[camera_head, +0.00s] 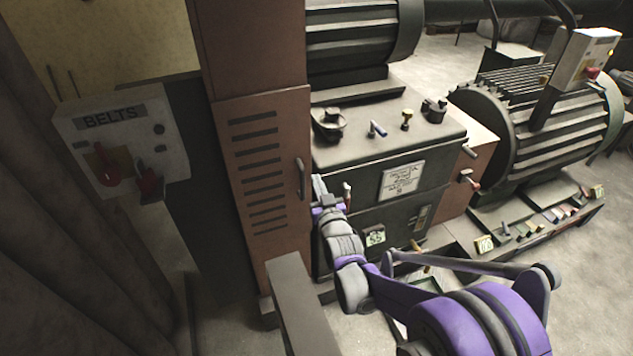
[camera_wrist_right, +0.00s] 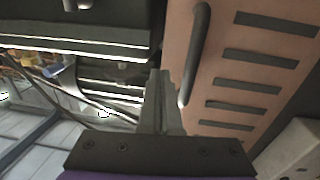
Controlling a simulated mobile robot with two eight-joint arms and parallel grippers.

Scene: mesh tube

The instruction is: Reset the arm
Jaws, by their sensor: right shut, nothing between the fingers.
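My right arm (camera_head: 345,260), purple and grey, reaches in from the lower right in the head view. Its gripper (camera_head: 319,184) is up beside the brown cabinet door (camera_head: 262,180), just right of the door's handle (camera_head: 300,178) in the picture. In the right wrist view the two grey fingers (camera_wrist_right: 160,88) are together with nothing between them. The door's handle (camera_wrist_right: 196,50) shows close to the right of the fingertips there. I cannot tell whether they touch it. My left gripper is not in view.
A dark machine (camera_head: 425,140) with knobs stands right of the cabinet. A ribbed motor (camera_head: 540,115) is farther right. A BELTS switch box (camera_head: 120,145) with a red switch hangs at left. A grey post (camera_head: 300,310) stands in front. Floor shows at lower right.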

